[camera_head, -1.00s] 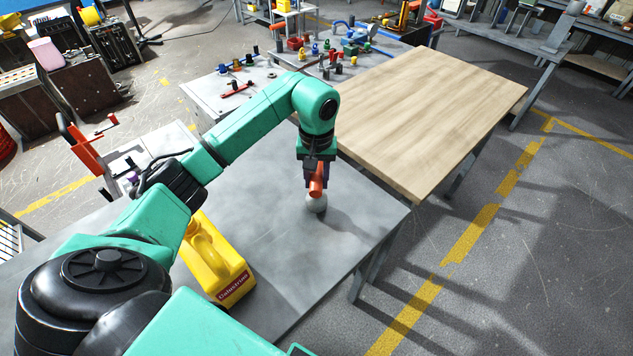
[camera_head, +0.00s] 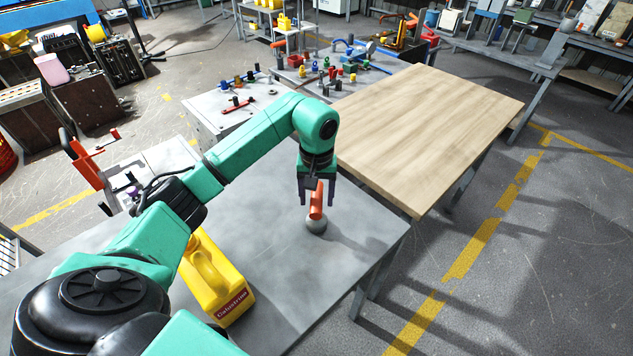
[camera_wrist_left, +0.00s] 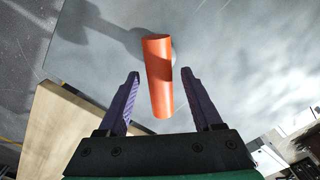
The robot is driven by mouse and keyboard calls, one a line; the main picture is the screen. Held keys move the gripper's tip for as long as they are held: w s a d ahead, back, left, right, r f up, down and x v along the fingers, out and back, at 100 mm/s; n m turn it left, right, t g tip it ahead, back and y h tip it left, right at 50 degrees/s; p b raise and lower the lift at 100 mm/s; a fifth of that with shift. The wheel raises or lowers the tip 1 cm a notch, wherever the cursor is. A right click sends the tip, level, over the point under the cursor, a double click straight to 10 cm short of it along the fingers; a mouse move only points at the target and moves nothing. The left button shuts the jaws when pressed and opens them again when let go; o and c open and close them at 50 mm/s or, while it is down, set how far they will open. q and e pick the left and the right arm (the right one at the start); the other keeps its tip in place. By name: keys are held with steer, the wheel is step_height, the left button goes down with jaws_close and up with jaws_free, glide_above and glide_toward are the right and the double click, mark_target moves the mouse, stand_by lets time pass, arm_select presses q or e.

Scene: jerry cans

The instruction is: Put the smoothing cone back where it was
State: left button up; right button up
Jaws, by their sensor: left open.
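The smoothing cone has an orange handle (camera_head: 316,201) and a rounded grey head (camera_head: 316,225). It stands on the grey table (camera_head: 265,240), head down and handle up, leaning slightly. My left gripper (camera_head: 316,192) is open above the table, with its purple fingers on either side of the handle. In the left wrist view, the orange handle (camera_wrist_left: 158,75) shows between the spread fingers (camera_wrist_left: 163,85), with a gap on both sides. The grey head is mostly hidden behind the handle there. My right gripper is not in view.
A yellow jerry can (camera_head: 215,280) stands on the grey table beneath my left arm. A wooden-topped table (camera_head: 430,130) adjoins at the back right. A bench with several small coloured parts (camera_head: 325,75) lies behind. The grey table's right side is clear.

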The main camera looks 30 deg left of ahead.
arm_select(q)
step_height(320, 180, up, 4)
steer(key=shift+b, duration=0.75)
step_height(320, 180, up, 7)
steer(key=shift+f+p, duration=0.2)
steer(key=shift+p, duration=0.1)
